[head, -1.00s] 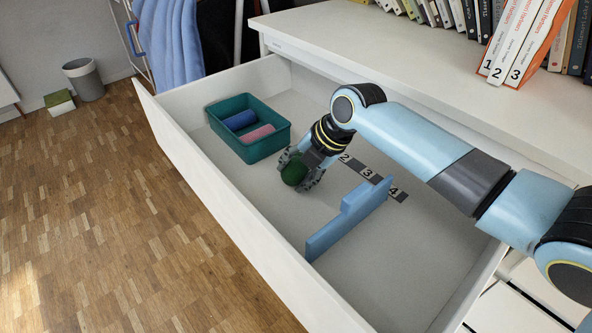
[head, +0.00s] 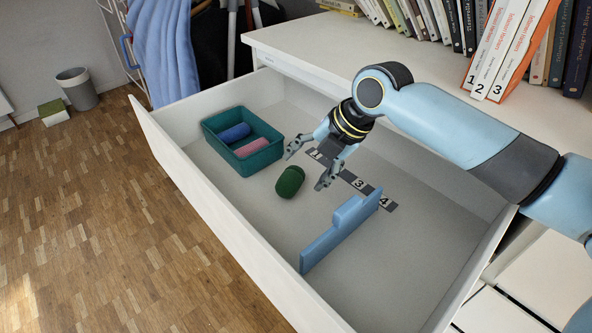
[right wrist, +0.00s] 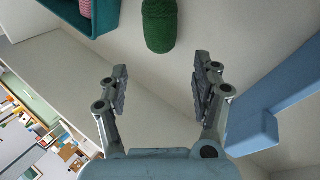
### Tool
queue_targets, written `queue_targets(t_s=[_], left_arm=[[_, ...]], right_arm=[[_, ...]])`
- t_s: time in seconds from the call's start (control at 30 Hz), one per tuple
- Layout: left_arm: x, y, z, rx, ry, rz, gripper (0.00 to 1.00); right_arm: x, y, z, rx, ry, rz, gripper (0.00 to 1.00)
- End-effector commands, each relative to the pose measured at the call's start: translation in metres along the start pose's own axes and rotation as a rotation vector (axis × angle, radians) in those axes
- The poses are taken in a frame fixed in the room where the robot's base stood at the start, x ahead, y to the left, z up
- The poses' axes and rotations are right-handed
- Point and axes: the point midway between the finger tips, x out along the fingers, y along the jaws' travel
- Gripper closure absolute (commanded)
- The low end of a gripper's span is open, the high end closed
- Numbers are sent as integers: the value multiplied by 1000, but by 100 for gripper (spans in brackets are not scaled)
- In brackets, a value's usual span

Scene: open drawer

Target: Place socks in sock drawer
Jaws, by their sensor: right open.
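A green rolled sock (head: 290,181) lies on the floor of the open white drawer (head: 215,235), to the right of a teal bin (head: 248,164). A blue rolled sock (head: 234,133) and a pink rolled sock (head: 252,147) lie in the bin. My right gripper (head: 307,168) is open and empty above the drawer floor, just right of and apart from the green sock. In the right wrist view the green sock (right wrist: 160,25) is beyond the spread fingers (right wrist: 160,82). My left gripper is not in view.
A blue divider (head: 340,230) stands in the drawer to the right. A strip with numbers (head: 347,176) lies on the drawer floor behind it. The dresser top (head: 400,85) with books (head: 500,50) is at the upper right. The drawer's near right floor is clear.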

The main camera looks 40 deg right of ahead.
Motion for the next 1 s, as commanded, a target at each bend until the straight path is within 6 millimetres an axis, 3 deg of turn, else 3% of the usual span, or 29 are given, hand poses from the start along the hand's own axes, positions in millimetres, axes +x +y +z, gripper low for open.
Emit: queue_targets(t_s=[0.03,0.2,0.87,1.0], left_arm=[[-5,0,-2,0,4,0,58],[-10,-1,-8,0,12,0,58],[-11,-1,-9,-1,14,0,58],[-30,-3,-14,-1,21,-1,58]], right_arm=[[-12,1,0,-2,-1,-1,34],[-32,0,0,-1,0,0,34],[-36,0,0,1,1,1,34],[-56,14,1,-1,-4,11,34]])
